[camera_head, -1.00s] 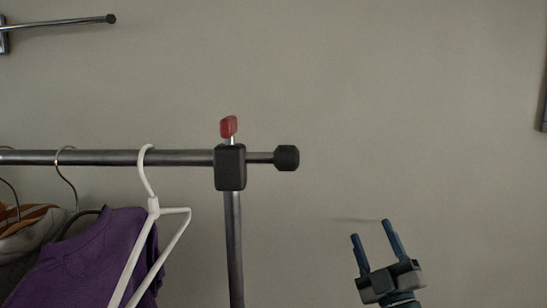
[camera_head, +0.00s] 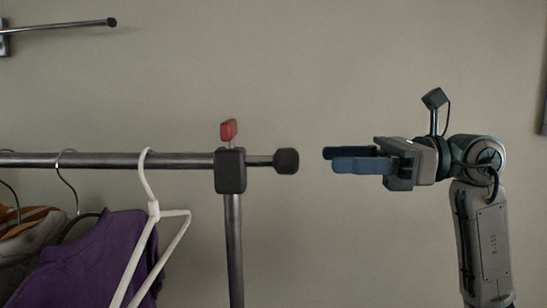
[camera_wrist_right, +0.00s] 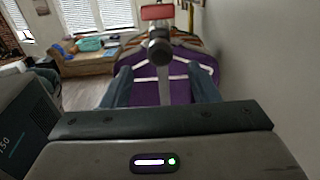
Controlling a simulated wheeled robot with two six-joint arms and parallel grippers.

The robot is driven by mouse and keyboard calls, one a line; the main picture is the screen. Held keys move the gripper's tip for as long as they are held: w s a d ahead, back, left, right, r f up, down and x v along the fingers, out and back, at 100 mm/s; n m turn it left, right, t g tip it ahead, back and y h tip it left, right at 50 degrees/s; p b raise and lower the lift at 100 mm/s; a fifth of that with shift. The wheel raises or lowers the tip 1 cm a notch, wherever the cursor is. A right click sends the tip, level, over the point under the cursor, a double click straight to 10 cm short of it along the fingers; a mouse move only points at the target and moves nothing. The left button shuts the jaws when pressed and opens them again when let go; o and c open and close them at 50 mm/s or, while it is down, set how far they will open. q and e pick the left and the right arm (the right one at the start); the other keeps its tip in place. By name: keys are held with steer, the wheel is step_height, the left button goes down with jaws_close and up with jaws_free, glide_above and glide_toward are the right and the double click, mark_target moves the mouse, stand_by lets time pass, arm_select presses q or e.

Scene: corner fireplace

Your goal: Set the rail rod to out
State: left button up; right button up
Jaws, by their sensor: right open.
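The rail rod (camera_head: 260,160) is a thin metal rod with a black end knob (camera_head: 286,161), sticking a short way out of the black clamp block (camera_head: 230,171) at the right end of the clothes rail. A red knob (camera_head: 228,130) stands on top of the block. My right gripper (camera_head: 340,159) is open and empty, level with the knob and a short gap to its right, fingers pointing left at it. In the right wrist view, the end knob (camera_wrist_right: 159,52) shows ahead, above and between the fingertips. My left gripper is in no view.
A white hanger (camera_head: 153,210) and a purple garment (camera_head: 85,260) hang on the rail (camera_head: 100,159), left of the upright post (camera_head: 234,250). A wall rod (camera_head: 60,24) is at upper left. The wall around my right arm looks clear.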

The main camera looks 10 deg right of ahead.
mark_target(273, 159)
steer(key=p+x, duration=0.4)
steer(key=x, duration=0.5)
steer(key=shift+a+r, duration=0.1)
steer(key=shift+a, duration=0.05)
steer(key=shift+w+a, duration=0.1)
steer(key=shift+a, duration=0.55)
jaws_close()
